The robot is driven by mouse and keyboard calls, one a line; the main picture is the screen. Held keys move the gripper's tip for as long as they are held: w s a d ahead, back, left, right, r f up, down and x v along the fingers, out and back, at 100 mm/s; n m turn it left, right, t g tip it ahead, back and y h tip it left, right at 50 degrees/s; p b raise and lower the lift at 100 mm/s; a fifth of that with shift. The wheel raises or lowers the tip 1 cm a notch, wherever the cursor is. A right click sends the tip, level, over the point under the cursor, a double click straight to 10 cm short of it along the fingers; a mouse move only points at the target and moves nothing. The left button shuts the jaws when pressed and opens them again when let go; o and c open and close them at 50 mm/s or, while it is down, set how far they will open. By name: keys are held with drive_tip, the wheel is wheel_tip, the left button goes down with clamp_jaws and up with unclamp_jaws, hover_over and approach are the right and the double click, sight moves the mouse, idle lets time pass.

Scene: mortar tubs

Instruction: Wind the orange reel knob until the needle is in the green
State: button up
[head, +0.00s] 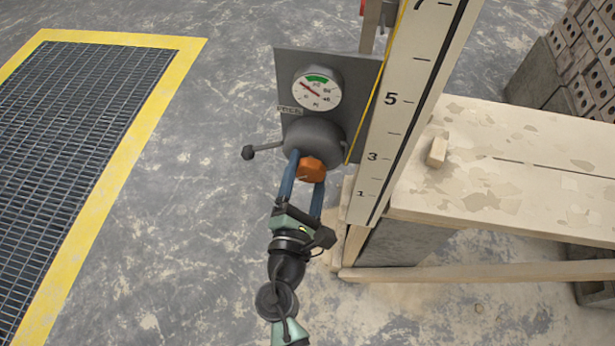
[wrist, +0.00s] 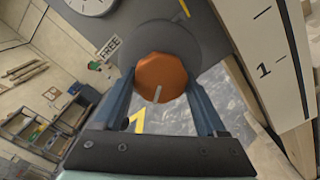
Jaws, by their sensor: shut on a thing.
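The orange reel knob (head: 311,170) sits on the front of a round dark grey reel housing (head: 313,138) fixed to a grey panel. In the wrist view the knob (wrist: 161,77) is a faceted disc with a pale line pointing down. My gripper (head: 306,165) is shut on the knob, one blue finger on each side; the fingers also show in the wrist view (wrist: 160,85). Above the housing is a round white gauge (head: 317,89) with a green band at its top. Its red needle points to the upper left, outside the green band.
A dark lever with a ball end (head: 248,153) sticks out left of the housing. A tall numbered board (head: 405,110) stands close on the right, beside a wooden bench (head: 500,170) with a small block (head: 437,151). A yellow-edged floor grate (head: 75,100) lies left.

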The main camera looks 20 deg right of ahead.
drive_tip(key=shift+a+m+b, duration=0.1)
drive_tip(key=shift+m+b, duration=1.45)
drive_tip(key=shift+m, duration=0.75)
drive_tip(key=o, duration=1.3)
drive_tip(key=shift+s, duration=0.1)
drive_tip(key=v, duration=1.2)
drive_tip(key=shift+s+a+r+b, duration=0.1)
drive_tip(key=shift+s+a+b, duration=0.2)
drive_tip(key=shift+b, duration=0.1)
